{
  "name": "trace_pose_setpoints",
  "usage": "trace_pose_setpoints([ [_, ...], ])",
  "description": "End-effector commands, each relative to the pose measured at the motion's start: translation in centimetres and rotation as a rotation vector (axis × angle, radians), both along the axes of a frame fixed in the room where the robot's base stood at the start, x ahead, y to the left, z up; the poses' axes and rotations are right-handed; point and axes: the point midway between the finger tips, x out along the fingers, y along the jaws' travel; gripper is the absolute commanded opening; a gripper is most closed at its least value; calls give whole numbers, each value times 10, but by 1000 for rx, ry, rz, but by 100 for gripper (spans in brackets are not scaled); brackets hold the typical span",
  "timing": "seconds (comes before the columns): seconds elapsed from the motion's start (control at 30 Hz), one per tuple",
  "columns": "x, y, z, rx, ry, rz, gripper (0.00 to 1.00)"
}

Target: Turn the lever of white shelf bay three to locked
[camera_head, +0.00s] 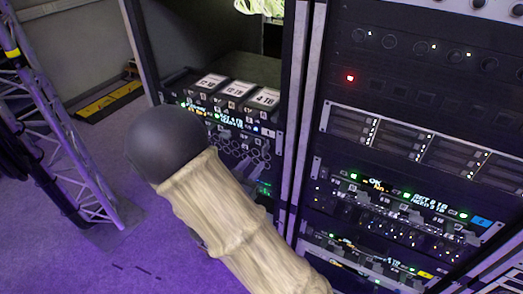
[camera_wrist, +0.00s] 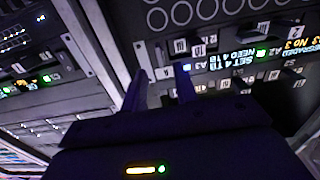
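The left rack holds a shelf unit (camera_head: 235,127) with a lit display strip in the head view, topped by several black boxes with white labels (camera_head: 264,97). My arm covers part of it.
A right rack (camera_head: 400,150) with drives, lit displays and a red light stands beside the left one. Pale upright posts (camera_head: 303,110) part them. A truss tower (camera_head: 65,140) stands at the left. Purple floor (camera_head: 100,255) is clear in front.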

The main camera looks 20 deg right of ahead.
Motion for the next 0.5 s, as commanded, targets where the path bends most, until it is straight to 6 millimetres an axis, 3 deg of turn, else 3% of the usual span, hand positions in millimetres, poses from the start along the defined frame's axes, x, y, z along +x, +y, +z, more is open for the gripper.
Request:
trace_pose_setpoints([
  [0.2,27,-28,3,-1,-1,-4,29],
  [0.5,44,-44,0,1,-1,0,29],
])
